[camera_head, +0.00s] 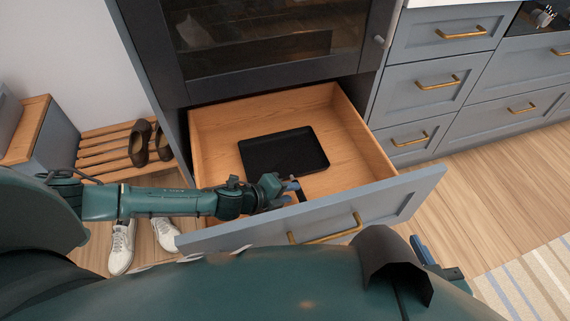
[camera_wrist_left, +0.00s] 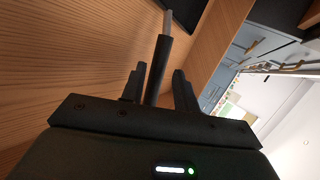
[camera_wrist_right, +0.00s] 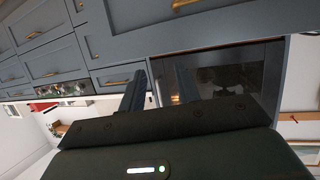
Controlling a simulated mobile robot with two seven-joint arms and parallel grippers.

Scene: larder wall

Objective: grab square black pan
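The square black pan (camera_head: 284,152) lies flat in the open wooden drawer, its handle (camera_head: 301,195) toward the drawer front. My left gripper (camera_head: 291,187) is over the drawer at this handle. In the left wrist view, the dark handle (camera_wrist_left: 159,68) with its grey end runs between the two fingers, which stand apart on either side; firm contact on both sides does not show. A dark edge of the pan (camera_wrist_left: 190,10) shows at the top. My right gripper (camera_head: 424,252) is low, outside the drawer front; in the right wrist view its fingers (camera_wrist_right: 160,88) are apart and empty.
The drawer front (camera_head: 400,203) with a brass handle stands between my body and the pan. A dark glass-fronted cabinet (camera_head: 265,40) rises above the drawer. Grey-blue drawers are at right. A slatted rack (camera_head: 105,150) with dark shoes and white sneakers (camera_head: 122,245) are at left.

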